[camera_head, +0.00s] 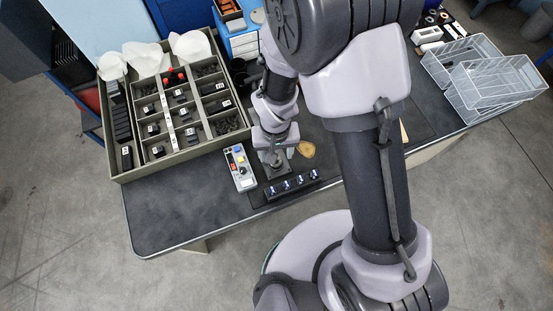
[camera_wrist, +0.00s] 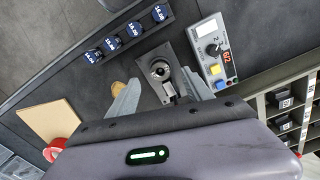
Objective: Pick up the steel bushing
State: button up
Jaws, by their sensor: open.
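The steel bushing (camera_wrist: 159,70) appears as a round metal ring with a dark hole, on a dark grey rectangular fixture (camera_wrist: 173,53) in the wrist view. My gripper (camera_wrist: 159,78) is open, with one finger to each side of the bushing and a gap on both sides. I cannot tell how high the fingertips are above it. In the head view my gripper (camera_head: 276,150) is over the fixture (camera_head: 279,170), and the bushing cannot be made out there.
A grey control box (camera_wrist: 213,52) with a display and knob stands right of the fixture. A black rack (camera_wrist: 76,62) of labelled blocks lies on the other side. A compartment tray (camera_head: 150,171) and wire baskets (camera_head: 497,84) flank the work area. A wooden board (camera_wrist: 50,120) lies near.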

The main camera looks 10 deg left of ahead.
jog(key=f, duration=0.2)
jog(key=f+b, duration=0.1)
jog(key=f, duration=0.1)
jog(key=f+b, duration=0.1)
jog(key=f, duration=0.1)
jog(key=shift+w+a+f, duration=0.1)
jog(key=shift+w, duration=0.25)
grip_shut()
